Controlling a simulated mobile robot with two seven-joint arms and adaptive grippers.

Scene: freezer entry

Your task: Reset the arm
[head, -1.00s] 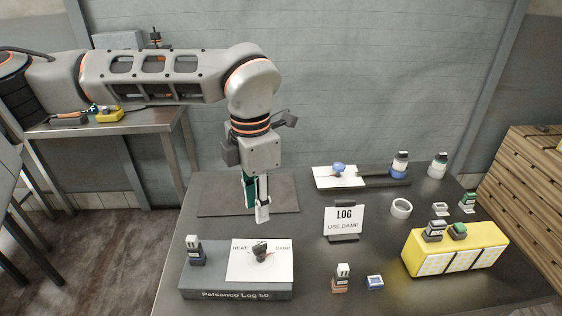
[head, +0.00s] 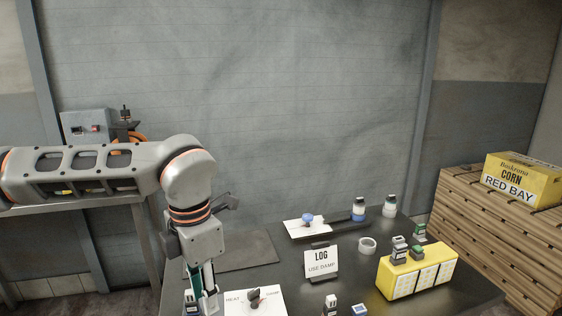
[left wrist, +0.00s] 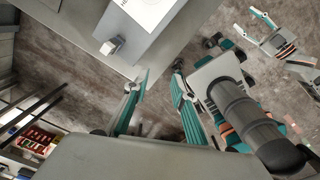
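My left arm comes in from the left in the head view, with its wrist pointing down. My left gripper (head: 202,306) is at the near left of the dark table, beside the white HEAT/DAMP card (head: 262,302); its tips are near the bottom edge of the picture. In the left wrist view, its two teal fingers (left wrist: 158,92) stand apart with nothing between them, so it is open and empty. My right gripper is outside the head view. Teal and white parts at the upper right of the left wrist view seem to be mine, but their opening is unclear.
Wooden crates (head: 500,235) stand right, bearing a yellow corn box (head: 524,178). A steel bench stands left.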

